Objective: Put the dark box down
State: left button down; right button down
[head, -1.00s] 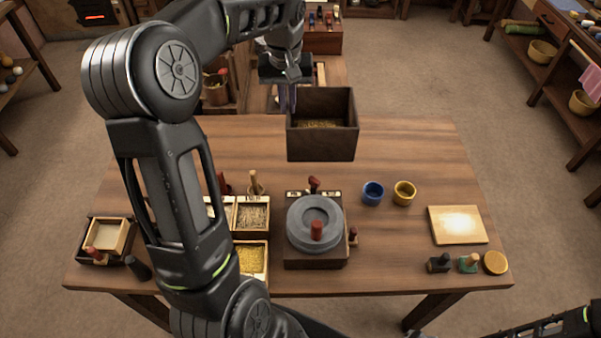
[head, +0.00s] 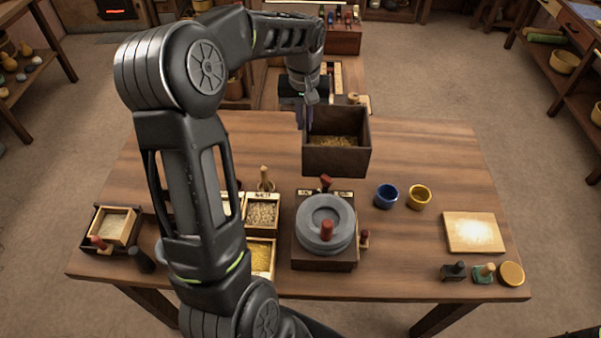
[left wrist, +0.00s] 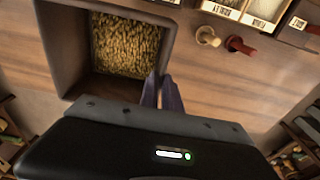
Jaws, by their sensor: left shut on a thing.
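The dark box (head: 336,161) is an open-topped brown box with yellowish grain in it. In the head view it is at the far middle of the table (head: 420,160), behind the grey quern. My left gripper (head: 304,118) is shut on its left wall. In the left wrist view the gripper fingers (left wrist: 162,95) pinch the wall of the box (left wrist: 172,42), and the grain (left wrist: 125,45) shows inside. I cannot tell whether the box's underside touches the table. My right gripper is not in view.
The grey quern (head: 338,222) stands in front of the box. A blue cup (head: 386,196) and a yellow cup (head: 418,197) are to its right, with a pale board (head: 474,232) beyond. Small grain trays (head: 262,211) lie left of the quern. The table's back right is clear.

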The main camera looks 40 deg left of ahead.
pick_arm(q)
jog(key=shift+f+p, duration=0.4)
jog(key=shift+f, duration=2.4)
notch_tip(320, 180, down, 4)
jog(key=shift+r+p, duration=0.2)
jog(key=shift+p, duration=0.15)
jog(key=shift+f, duration=0.1)
jog(key=shift+f, duration=0.2)
jog(key=c, duration=1.6)
grip_release()
jog(key=shift+o, duration=0.2)
